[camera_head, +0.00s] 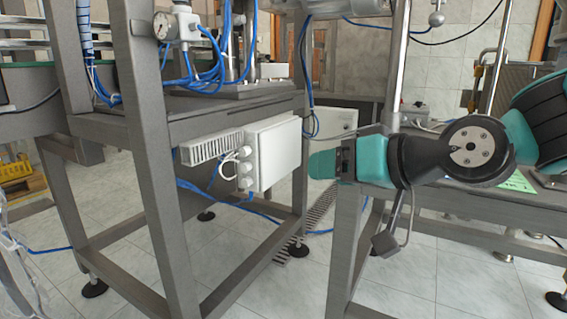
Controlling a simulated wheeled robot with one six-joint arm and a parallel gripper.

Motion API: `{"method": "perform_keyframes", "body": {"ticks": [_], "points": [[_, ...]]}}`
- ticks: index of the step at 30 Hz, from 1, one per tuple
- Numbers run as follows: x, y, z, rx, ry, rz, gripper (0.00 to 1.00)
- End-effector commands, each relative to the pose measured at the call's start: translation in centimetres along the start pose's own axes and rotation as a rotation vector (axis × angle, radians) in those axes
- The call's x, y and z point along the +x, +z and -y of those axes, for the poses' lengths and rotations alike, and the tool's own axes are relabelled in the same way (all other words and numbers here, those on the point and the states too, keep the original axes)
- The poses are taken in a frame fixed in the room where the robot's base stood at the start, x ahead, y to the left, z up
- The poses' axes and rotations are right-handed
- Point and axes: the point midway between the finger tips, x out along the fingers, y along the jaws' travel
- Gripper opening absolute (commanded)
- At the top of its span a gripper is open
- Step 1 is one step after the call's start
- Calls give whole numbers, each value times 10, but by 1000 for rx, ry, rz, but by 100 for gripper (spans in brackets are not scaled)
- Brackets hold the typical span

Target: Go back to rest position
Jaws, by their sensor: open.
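My gripper (322,164) is in the middle of the picture, pointing left, with teal fingers and a dark body. It is seen from the side, so the gap between the fingers is hidden. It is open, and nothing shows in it. My teal and black arm reaches in from the right edge to it. In the picture, the gripper lies just right of a white box (272,153) on the machine frame. The distance between them cannot be told.
A grey metal machine frame (155,165) stands at left and centre, with blue hoses and a pressure gauge (162,25). A grey post (345,245) stands below my gripper. A yellow crate (15,168) is at far left. Tiled floor (130,235) shows between the legs.

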Motion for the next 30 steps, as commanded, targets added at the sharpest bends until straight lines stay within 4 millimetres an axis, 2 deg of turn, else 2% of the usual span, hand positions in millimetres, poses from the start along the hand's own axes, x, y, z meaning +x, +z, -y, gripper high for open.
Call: {"method": "perform_keyframes", "body": {"ticks": [1, 6, 9, 13, 14, 15, 23, 30], "points": [[-14, 19, 9, -16, 9, 118, 58], [-65, 93, 21, -50, 53, 513, 58], [-100, 126, 25, -61, 77, 710, 58], [-148, 160, 30, -70, 105, 944, 58], [-155, 153, 35, -69, 107, 964, 58], [-159, 137, 41, -68, 106, 955, 58], [-186, 70, 73, -67, 106, 952, 58], [-217, -7, 109, -67, 105, 951, 58]]}}
